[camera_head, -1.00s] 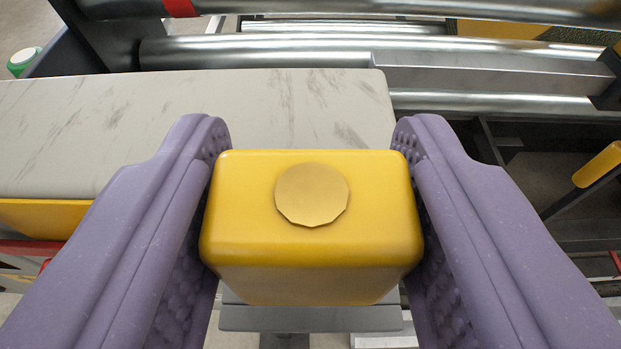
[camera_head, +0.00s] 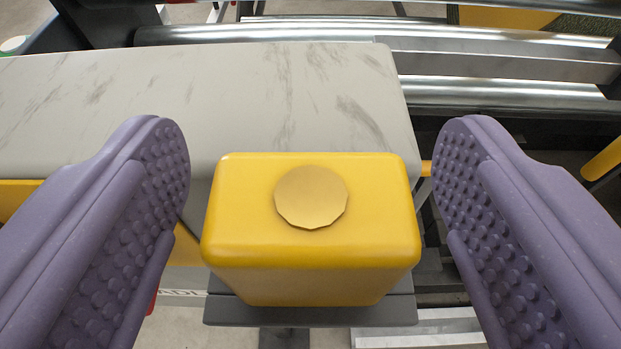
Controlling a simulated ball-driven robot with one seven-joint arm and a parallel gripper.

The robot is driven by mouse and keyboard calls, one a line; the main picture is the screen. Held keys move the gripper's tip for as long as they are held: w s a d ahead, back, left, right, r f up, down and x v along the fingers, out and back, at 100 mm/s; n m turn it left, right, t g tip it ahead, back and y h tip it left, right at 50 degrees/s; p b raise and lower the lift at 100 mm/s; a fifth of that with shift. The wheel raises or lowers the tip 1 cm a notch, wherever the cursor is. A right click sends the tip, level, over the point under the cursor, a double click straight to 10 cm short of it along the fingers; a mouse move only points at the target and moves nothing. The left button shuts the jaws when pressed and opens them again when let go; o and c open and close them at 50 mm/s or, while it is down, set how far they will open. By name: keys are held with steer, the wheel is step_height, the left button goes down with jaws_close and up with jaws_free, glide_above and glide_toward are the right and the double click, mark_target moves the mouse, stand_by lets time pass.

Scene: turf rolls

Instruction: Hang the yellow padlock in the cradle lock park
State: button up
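The yellow padlock (camera_head: 310,255) shows in the middle of the head camera view, with a round brass-coloured disc (camera_head: 311,197) on its face. My gripper (camera_head: 312,190) is open, with one purple studded finger on each side of the padlock. A clear gap shows between each finger and the padlock. A grey ledge (camera_head: 395,312) shows under and behind the padlock; it may be the lock park's cradle, but I cannot tell. The padlock's shackle is hidden, and whether it hangs or rests there cannot be seen.
A grey streaked worktop (camera_head: 200,95) lies just beyond the padlock and fills the left. Metal rollers (camera_head: 500,92) run across the back. A yellow part (camera_head: 602,160) stands at the right edge. Dark framework lies at the right behind the finger.

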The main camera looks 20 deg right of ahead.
steer(key=p+v, duration=0.2)
steer(key=v, duration=0.5)
steer(key=shift+r, duration=0.1)
steer(key=shift+s+a, duration=0.1)
steer(key=shift+s, duration=0.3)
